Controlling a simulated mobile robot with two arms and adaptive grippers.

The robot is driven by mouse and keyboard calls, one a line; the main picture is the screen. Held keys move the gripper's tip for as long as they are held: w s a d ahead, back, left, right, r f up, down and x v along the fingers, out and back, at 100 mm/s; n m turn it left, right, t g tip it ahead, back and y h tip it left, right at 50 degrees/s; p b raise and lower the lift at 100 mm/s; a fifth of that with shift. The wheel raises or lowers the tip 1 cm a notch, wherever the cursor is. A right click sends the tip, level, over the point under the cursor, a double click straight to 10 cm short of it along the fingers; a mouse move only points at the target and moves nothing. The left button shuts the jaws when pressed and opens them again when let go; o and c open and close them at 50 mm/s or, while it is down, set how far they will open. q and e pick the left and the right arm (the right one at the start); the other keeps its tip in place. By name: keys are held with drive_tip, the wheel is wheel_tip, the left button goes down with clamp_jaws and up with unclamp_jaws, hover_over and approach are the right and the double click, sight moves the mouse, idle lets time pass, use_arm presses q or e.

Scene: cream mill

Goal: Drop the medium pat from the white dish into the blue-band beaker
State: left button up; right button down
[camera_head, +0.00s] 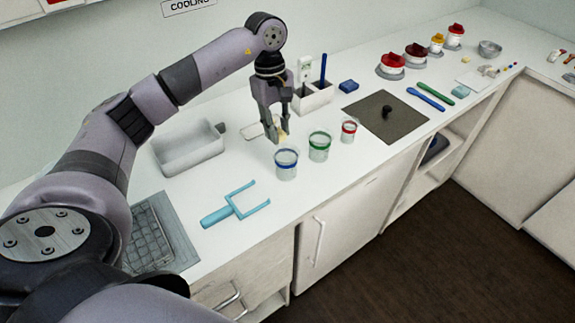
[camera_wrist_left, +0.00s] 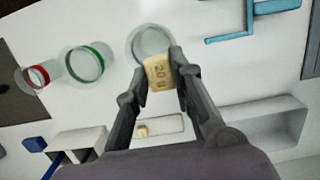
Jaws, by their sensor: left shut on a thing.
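My left gripper (camera_head: 280,138) is shut on a pale yellow pat (camera_head: 281,139), held above the counter just behind the blue-band beaker (camera_head: 286,163). In the left wrist view the pat (camera_wrist_left: 159,73) is marked "20 g" and sits between the fingertips. It overlaps the rim of a clear beaker (camera_wrist_left: 145,36), by its place in the row the blue-band one. The white dish (camera_head: 250,131) lies flat behind, partly hidden by the gripper. The dish in the left wrist view (camera_wrist_left: 168,124) holds one smaller pat (camera_wrist_left: 142,130). My right gripper is not in view.
A green-band beaker (camera_head: 319,147) and a red-band beaker (camera_head: 348,132) stand to the right. A white tub (camera_head: 188,151) is at left, a blue fork-shaped tool (camera_head: 235,206) in front. A white holder (camera_head: 313,98) with a blue stick stands behind.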

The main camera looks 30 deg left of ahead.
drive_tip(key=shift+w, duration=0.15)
use_arm(q)
drive_tip(key=o, duration=0.9)
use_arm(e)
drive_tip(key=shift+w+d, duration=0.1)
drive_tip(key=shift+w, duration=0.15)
use_arm(q)
drive_tip(key=r, duration=0.4)
drive_tip(key=a+r, duration=0.1)
drive_tip(key=r, duration=0.7)
drive_tip(key=shift+w+a, duration=0.35)
drive_tip(key=shift+f, duration=0.1)
